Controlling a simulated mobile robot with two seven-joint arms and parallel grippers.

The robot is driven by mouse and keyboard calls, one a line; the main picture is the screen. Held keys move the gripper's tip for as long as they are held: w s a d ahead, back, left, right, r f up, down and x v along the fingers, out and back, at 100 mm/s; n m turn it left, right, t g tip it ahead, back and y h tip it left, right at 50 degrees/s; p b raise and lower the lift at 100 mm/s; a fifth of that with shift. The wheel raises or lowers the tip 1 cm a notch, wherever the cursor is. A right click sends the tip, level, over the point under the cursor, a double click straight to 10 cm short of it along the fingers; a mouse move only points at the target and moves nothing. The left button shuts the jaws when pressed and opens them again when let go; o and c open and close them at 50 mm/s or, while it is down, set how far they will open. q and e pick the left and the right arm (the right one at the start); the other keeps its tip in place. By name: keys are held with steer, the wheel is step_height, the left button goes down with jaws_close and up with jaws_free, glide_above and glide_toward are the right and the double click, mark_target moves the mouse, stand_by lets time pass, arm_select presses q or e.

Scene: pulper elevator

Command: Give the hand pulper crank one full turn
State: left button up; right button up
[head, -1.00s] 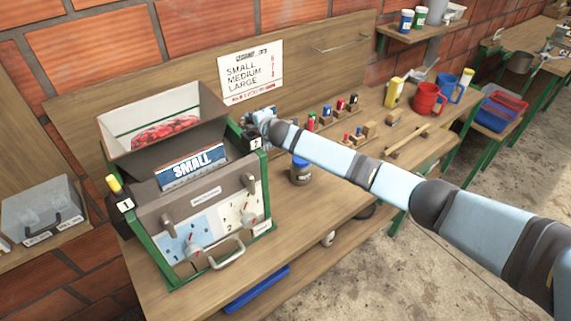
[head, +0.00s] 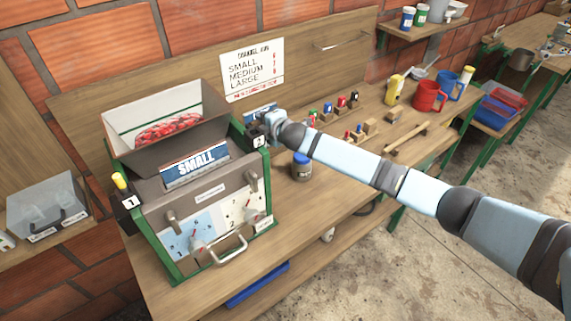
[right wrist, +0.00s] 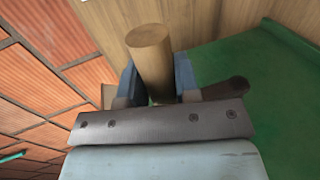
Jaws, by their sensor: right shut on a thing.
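The hand pulper (head: 190,215) is a grey box in a green frame at the left of the head view, with an open hopper of red cherries (head: 168,131) and a SMALL label. My right gripper (head: 268,122) is at its right side, near the tag marked 2, and the wrist partly hides that side. In the right wrist view, the blue fingers of my right gripper (right wrist: 156,82) are shut on a round wooden handle (right wrist: 150,55), which appears to be the crank's. My left gripper is not in view.
The wooden bench (head: 330,205) holds a dark jar with a blue lid (head: 301,166), coloured stamps and red and blue mugs beyond my right arm. A clear bin (head: 45,205) stands at left. A green panel (right wrist: 235,75) is close to my right gripper in the wrist view.

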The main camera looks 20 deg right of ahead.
steer(key=shift+s+d+f, duration=0.1)
steer(key=shift+s+d, duration=0.3)
steer(key=shift+d, duration=0.4)
steer(key=shift+f, duration=0.1)
steer(key=s, duration=0.2)
steer(key=s+d+f, duration=0.1)
steer(key=shift+s, duration=0.1)
steer(key=shift+f, duration=0.1)
